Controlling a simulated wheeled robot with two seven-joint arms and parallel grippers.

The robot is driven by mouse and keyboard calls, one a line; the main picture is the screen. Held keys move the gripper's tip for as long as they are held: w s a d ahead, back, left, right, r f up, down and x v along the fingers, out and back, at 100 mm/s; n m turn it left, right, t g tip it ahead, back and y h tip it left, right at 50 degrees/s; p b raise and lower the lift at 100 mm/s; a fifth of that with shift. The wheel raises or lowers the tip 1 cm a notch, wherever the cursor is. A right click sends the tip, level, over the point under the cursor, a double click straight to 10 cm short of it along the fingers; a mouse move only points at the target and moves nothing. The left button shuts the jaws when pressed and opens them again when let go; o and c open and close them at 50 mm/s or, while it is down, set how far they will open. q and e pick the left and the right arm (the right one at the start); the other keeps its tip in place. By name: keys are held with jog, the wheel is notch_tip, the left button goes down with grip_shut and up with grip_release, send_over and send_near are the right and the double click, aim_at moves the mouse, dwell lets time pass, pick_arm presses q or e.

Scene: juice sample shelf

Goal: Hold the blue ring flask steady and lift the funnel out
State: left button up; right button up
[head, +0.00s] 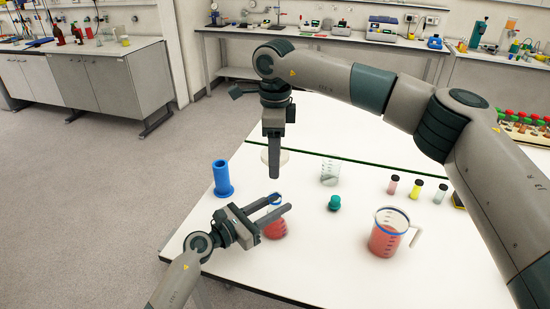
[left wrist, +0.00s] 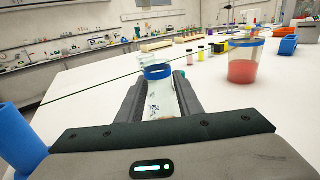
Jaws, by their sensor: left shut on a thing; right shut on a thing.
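The blue ring flask (head: 275,229) stands upright on the white table with red liquid in it. My left gripper (head: 284,203) is shut around its neck. In the left wrist view the flask's neck (left wrist: 160,100) is between the two fingers, and its blue ring (left wrist: 157,72) shows just beyond them. The funnel (head: 285,157) is pale, with its wide rim partly hidden by my right gripper (head: 274,176), which points straight down and is shut on it above the flask. The funnel's stem is hidden. No funnel shows in the flask's mouth in the left wrist view.
A blue cylinder (head: 222,179) stands left of the flask. To the right are a clear beaker (head: 329,173), a teal stopper (head: 334,203), a jug of red liquid (head: 386,240) and small vials (head: 415,188). A rack with red and green caps (head: 520,127) is at far right.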

dwell(0.3)
pick_arm(q)
jog(key=o, duration=1.3)
jog(key=v, duration=1.2)
jog(key=shift+s, duration=0.1)
